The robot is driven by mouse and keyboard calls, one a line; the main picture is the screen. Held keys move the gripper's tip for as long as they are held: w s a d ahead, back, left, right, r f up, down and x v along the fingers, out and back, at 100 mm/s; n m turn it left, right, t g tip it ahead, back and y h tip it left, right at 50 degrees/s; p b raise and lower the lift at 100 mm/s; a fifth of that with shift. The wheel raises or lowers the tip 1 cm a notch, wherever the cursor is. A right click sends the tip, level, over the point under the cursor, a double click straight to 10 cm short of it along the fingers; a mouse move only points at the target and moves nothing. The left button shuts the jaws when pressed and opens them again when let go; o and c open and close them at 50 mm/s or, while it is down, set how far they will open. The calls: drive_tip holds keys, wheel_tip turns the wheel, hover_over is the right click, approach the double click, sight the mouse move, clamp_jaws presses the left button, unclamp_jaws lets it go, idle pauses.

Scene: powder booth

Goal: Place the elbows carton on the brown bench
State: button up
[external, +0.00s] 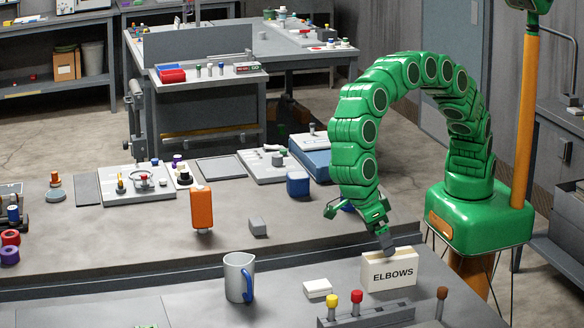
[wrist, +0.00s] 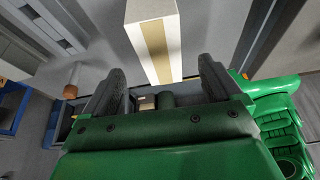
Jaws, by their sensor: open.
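The elbows carton (external: 389,274) is a cream box with ELBOWS in dark letters. It stands upright on the grey front bench, near its back edge. My gripper (external: 386,245) points down at the carton's top from just above it. In the wrist view the carton (wrist: 151,32) shows as a pale block with a tan stripe, ahead of and roughly between the two dark fingers of my gripper (wrist: 158,78). The fingers are apart and hold nothing; a gap shows on each side. No bench looks clearly brown; the middle bench (external: 310,235) has a grey-brown top.
A white box (external: 317,289), a grey mug (external: 239,277) and a rack with knobbed rods (external: 366,314) stand near the carton on the front bench. An orange bottle (external: 202,208), grey block (external: 258,227) and blue block (external: 298,184) stand on the middle bench, with bare room between.

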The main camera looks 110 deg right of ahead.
drive_tip(key=shift+v, duration=1.7)
drive_tip(key=shift+d+r, duration=0.2)
drive_tip(key=shift+r, duration=0.05)
drive_tip(key=s+d+r+m, duration=0.35)
drive_tip(key=d+m, duration=0.25)
drive_tip(key=d, duration=0.2)
drive_tip(key=s+d+r+m+t, duration=0.1)
drive_tip(key=s+d+r+m, duration=0.2)
drive_tip(key=s+d+m, duration=0.3)
drive_tip(key=s+d+r+m, duration=0.4)
drive_tip(key=d+m, duration=0.1)
drive_tip(key=d, duration=0.4)
drive_tip(key=s+d+f+m+t, duration=0.1)
drive_tip(key=s+d+m, duration=0.6)
drive_tip(key=s+m, duration=0.2)
drive_tip(key=s+d+f+m, duration=0.2)
drive_tip(key=s+d+m, duration=0.6)
drive_tip(key=s, duration=0.4)
drive_tip(key=shift+d+f+m+t, duration=0.25)
drive_tip(key=shift+m+t, duration=0.15)
drive_tip(key=shift+m, duration=0.3)
